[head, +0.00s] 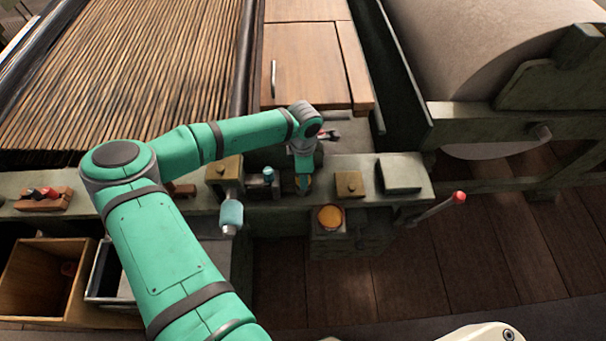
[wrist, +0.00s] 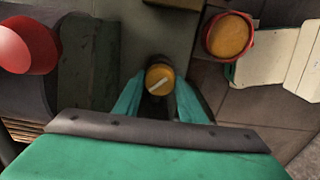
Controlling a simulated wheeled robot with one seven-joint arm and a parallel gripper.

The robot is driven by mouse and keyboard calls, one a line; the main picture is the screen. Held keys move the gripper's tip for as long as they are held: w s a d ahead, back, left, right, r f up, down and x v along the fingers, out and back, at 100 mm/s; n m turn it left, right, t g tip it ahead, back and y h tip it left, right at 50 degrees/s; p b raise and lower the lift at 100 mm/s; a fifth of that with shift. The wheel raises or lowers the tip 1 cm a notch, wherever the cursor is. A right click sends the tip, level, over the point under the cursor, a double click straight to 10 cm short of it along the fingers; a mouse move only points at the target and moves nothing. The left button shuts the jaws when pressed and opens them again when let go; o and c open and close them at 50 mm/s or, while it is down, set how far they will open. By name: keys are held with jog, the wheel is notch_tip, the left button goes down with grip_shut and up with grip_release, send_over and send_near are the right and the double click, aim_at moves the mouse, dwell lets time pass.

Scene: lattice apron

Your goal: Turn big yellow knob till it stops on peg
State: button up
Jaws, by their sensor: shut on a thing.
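The yellow knob (wrist: 160,79) shows in the wrist view as a round yellow cap with a white pointer line set diagonally, lower left to upper right. My gripper (wrist: 158,100) has its teal fingers on either side of the knob and is shut on it. In the head view my gripper (head: 304,178) points down onto the console, and only a little of the yellow knob shows at its fingertips. I cannot make out the stop peg in either view.
An orange button in a red ring (wrist: 229,37) is beside the knob; it also shows in the head view (head: 330,217). A red ball (wrist: 28,45) is near the wrist camera. A blue-topped control (head: 269,176) and a brass block (head: 348,184) flank my gripper. A red-tipped lever (head: 459,197) sticks out right.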

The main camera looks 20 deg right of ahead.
jog(key=o, duration=1)
jog(key=shift+o, duration=0.2)
jog(key=shift+r, duration=0.1)
notch_tip(320, 180, up, 11)
